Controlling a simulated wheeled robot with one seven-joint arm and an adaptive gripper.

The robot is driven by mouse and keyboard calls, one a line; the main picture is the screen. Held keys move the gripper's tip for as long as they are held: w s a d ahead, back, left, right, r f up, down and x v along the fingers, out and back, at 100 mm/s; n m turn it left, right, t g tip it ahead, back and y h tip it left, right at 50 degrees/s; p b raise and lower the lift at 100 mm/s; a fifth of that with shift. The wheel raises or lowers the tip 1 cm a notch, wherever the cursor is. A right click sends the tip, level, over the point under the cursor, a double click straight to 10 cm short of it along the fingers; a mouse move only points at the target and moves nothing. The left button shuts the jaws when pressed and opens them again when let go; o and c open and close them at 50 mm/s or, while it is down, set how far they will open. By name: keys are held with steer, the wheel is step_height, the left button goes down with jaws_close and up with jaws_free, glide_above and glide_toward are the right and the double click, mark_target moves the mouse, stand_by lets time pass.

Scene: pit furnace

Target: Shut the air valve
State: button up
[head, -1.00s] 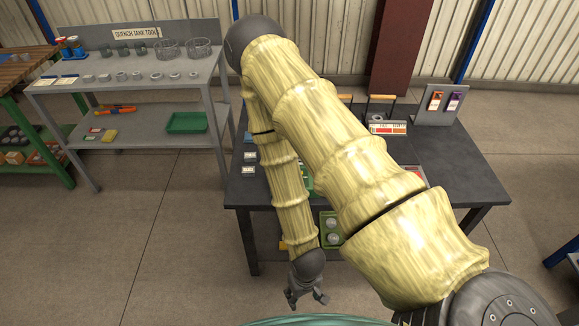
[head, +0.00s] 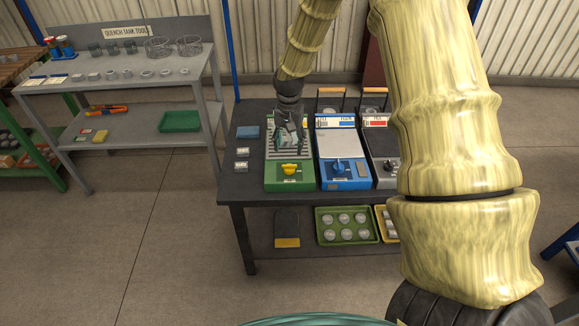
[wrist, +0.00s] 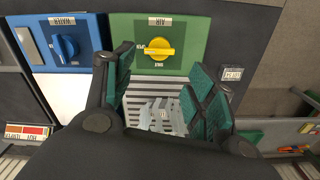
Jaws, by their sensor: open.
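The air valve is a yellow knob (head: 290,169) on the front of a green unit (head: 277,184) with a slatted grey top, at the left of a dark table. In the wrist view the knob (wrist: 155,49) sits under an "AIR" label, its long bar lying crosswise, with "OPEN" at its left and "SHUT" below it in the picture. My gripper (head: 289,142) is over the slatted top, behind the knob and apart from it.
A blue unit (head: 345,184) labelled "WATER" in the wrist view, with a blue knob (wrist: 67,46), stands beside the green one. A dark unit (head: 385,180) is further right. Small blocks (head: 242,153) lie left of the green unit. Trays (head: 345,237) sit on the shelf below.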

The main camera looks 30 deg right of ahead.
mark_target(290, 165)
steer(key=shift+d+f, duration=0.1)
steer(key=shift+f, duration=0.1)
steer(key=shift+f+p, duration=1.1)
steer(key=shift+f, duration=3.95)
steer(key=c, duration=0.8)
